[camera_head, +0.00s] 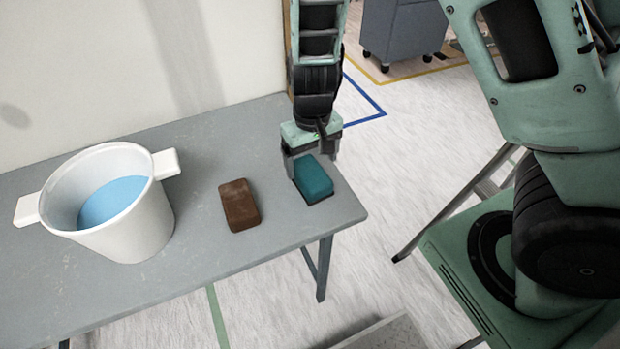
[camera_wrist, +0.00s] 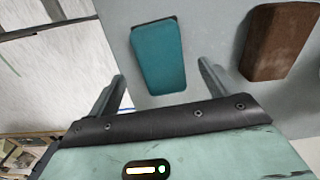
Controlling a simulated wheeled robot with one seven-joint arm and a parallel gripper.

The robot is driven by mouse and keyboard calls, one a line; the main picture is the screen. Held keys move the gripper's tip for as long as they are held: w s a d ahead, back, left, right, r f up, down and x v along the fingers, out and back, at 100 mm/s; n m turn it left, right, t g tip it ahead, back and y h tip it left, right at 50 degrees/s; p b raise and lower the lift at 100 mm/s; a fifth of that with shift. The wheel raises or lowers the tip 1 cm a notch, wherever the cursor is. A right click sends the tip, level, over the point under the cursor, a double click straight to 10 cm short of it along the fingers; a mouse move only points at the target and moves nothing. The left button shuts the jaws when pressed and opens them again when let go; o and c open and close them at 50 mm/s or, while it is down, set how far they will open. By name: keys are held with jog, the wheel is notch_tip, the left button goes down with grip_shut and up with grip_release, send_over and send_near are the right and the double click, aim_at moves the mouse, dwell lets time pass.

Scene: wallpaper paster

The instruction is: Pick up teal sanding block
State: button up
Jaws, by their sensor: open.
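The teal sanding block (camera_head: 313,180) lies on the grey table near its right end. In the wrist view the teal block (camera_wrist: 158,56) sits ahead of my gripper, roughly between the lines of the two fingers. My gripper (camera_wrist: 163,84) is open and empty, with one finger on each side. In the head view my gripper (camera_head: 311,160) is just behind and above the block, and its fingers are partly hidden. Whether a finger touches the block cannot be told.
A brown block (camera_head: 240,205) lies on the table left of the teal one; it also shows in the wrist view (camera_wrist: 278,42). A white bucket (camera_head: 150,222) with blue contents stands further left. The table (camera_head: 270,245) ends just right of the teal block. A wall is behind.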

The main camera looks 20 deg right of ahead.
aim_at(310, 171)
jog(key=f, duration=0.5)
jog(key=shift+w+f+b, duration=0.15)
jog(key=shift+w+b, duration=0.2)
jog(key=c, duration=1.1)
